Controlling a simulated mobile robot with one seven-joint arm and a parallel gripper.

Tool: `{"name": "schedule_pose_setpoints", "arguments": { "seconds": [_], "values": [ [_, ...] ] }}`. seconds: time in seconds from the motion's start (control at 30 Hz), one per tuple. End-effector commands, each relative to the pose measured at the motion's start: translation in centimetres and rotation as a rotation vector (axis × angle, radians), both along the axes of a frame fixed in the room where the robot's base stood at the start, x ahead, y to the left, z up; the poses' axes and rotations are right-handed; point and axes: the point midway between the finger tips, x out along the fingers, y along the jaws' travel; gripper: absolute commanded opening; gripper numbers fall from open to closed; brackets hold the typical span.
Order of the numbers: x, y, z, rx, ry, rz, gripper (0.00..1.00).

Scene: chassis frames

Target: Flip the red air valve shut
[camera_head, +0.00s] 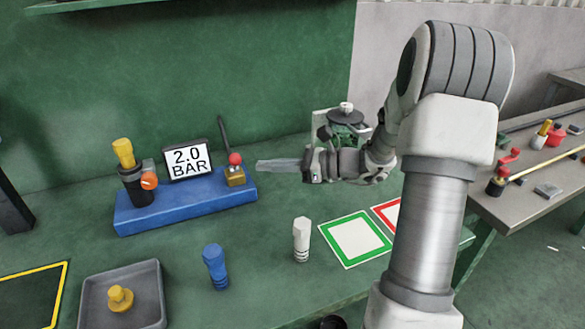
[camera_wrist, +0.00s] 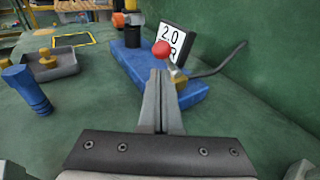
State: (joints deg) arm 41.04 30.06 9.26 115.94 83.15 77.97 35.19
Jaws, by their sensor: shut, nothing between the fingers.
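The red air valve is a red ball knob (camera_head: 235,158) on a short lever above a brass block (camera_head: 235,177), at the right end of a blue base (camera_head: 190,206). In the wrist view the red knob (camera_wrist: 161,48) shows just beyond my fingertips, with its lever leaning up and left from the brass block (camera_wrist: 180,80). My gripper (camera_head: 261,165) is shut and empty, pointing left at about knob height, just right of the valve. It also shows in the wrist view (camera_wrist: 158,78). A small gap seems to separate fingertips and knob; contact cannot be told for sure.
A "2.0 BAR" display (camera_head: 187,160) and a black cylinder with yellow top (camera_head: 124,153) stand on the base. A dark hose (camera_head: 223,133) rises behind the valve. Blue (camera_head: 215,266) and white (camera_head: 301,239) plugs and a grey tray (camera_head: 148,293) are in front.

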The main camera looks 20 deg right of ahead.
Motion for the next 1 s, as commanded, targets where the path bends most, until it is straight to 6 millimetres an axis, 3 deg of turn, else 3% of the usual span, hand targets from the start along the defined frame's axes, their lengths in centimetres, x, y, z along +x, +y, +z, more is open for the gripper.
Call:
{"name": "schedule_pose_setpoints", "arguments": {
  "seconds": [0.1,0.3,1.0],
  "values": [
    [1.0,1.5,0.3,-0.002,-0.002,0.001,0.0],
    [1.8,2.5,0.6,-0.001,-0.002,-0.001,0.0],
    [2.0,2.6,1.2,-0.001,0.043,-0.001,0.0]
  ]
}}
